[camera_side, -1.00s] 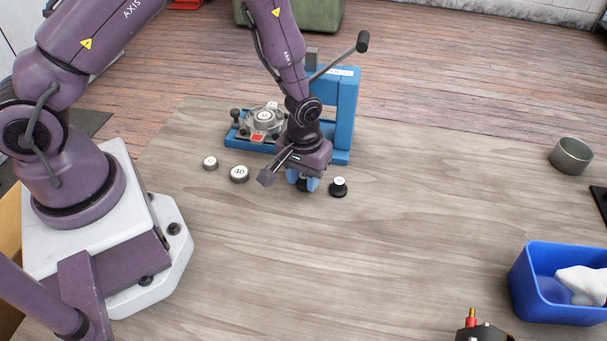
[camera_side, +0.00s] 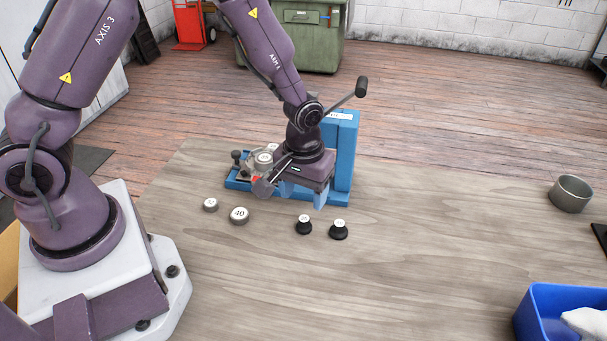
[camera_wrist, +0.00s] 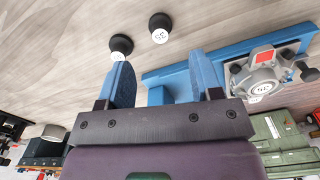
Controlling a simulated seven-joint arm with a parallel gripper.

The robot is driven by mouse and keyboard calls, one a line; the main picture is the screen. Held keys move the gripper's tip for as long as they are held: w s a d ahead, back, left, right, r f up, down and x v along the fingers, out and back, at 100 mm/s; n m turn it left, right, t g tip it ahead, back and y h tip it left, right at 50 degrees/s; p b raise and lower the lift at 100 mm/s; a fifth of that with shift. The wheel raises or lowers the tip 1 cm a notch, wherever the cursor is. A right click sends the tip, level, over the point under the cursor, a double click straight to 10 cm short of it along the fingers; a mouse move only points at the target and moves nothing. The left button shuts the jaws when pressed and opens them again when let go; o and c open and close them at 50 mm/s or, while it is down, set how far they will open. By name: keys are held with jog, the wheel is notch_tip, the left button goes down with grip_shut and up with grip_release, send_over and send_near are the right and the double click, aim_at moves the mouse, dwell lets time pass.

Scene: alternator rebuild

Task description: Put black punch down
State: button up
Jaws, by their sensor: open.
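Two black punches with white numbered tops stand upright on the table. One black punch (camera_side: 304,225) is below my gripper in the side view, and the other black punch (camera_side: 339,230) stands just right of it. Both show in the wrist view, one near the top middle (camera_wrist: 159,27) and one to its left (camera_wrist: 121,44). My gripper (camera_side: 304,196) is open and empty, raised above the table and apart from both punches. Its blue fingers (camera_wrist: 164,83) are spread wide in the wrist view.
A blue press (camera_side: 341,150) with a lever stands behind my gripper, a metal housing (camera_side: 247,168) on its base. A grey cup (camera_side: 571,194) and blue bin (camera_side: 535,318) are at right.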

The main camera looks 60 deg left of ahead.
notch_tip(320, 180, up, 5)
notch_tip(320, 180, up, 13)
jog(key=m+t, duration=0.2)
send_over(303, 219)
jog(key=s+a, duration=0.1)
jog(key=s, duration=0.3)
jog(key=s+a+r+m+t, duration=0.2)
jog(key=s+r, duration=0.6)
jog(key=s, duration=0.4)
jog(key=shift+r+m+t, duration=0.4)
jog(key=shift+m+t, duration=0.4)
jog(key=shift+m, duration=0.2)
jog(key=shift+a, duration=0.1)
